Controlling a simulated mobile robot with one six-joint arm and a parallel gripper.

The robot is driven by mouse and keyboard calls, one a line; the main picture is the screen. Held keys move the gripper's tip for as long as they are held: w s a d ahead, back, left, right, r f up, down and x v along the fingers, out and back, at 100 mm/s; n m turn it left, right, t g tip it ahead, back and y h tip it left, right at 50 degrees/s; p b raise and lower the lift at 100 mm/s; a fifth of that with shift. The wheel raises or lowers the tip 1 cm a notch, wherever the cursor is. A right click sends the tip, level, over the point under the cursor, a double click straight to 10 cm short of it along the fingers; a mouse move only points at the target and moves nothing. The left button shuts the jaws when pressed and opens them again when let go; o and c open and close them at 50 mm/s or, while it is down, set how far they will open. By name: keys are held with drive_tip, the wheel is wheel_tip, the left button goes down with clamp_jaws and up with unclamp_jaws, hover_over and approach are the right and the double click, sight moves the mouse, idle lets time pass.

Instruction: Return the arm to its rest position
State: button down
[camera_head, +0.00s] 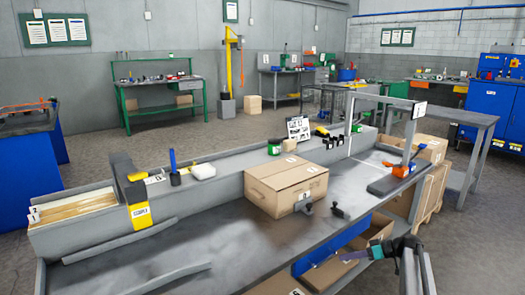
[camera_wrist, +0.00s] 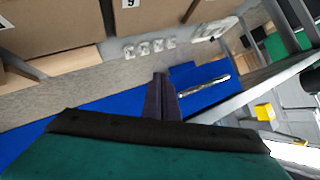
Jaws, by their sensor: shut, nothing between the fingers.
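My gripper (camera_head: 345,257) is at the lower right in the head view, off the front right edge of the grey workbench (camera_head: 215,245). Its teal body and dark fingers point left, over the area of the lower shelf. In the wrist view my gripper (camera_wrist: 160,78) shows two dark fingers pressed together with nothing between them. Beyond the fingers is a blue surface (camera_wrist: 85,108). The upper part of my arm is out of the frame in the head view.
A closed cardboard box (camera_head: 287,186) stands on the bench, with small dark parts (camera_head: 340,212) to its right. Open cardboard boxes (camera_head: 330,272) sit below the bench edge, close to my gripper. A grey side table (camera_head: 465,125) stands behind; the floor at right is clear.

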drive_tip(key=s+a+f+m+g+h+p, duration=0.25)
drive_tip(key=s+a+f+p, duration=0.4)
drive_tip(key=s, duration=0.55)
drive_tip(key=s+a+f+m+g+h+p, duration=0.2)
drive_tip(key=s+a+f+g+p, duration=0.1)
drive_tip(key=s+a+f, duration=0.7)
drive_tip(key=s+r+m+g+h+p, duration=0.2)
drive_tip(key=s+h+p, duration=0.4)
drive_tip(key=s, duration=2.5)
drive_tip(key=r+g+p, duration=0.1)
drive_tip(key=g+p, duration=0.1)
drive_tip(key=p, duration=0.2)
drive_tip(key=shift+a, duration=0.15)
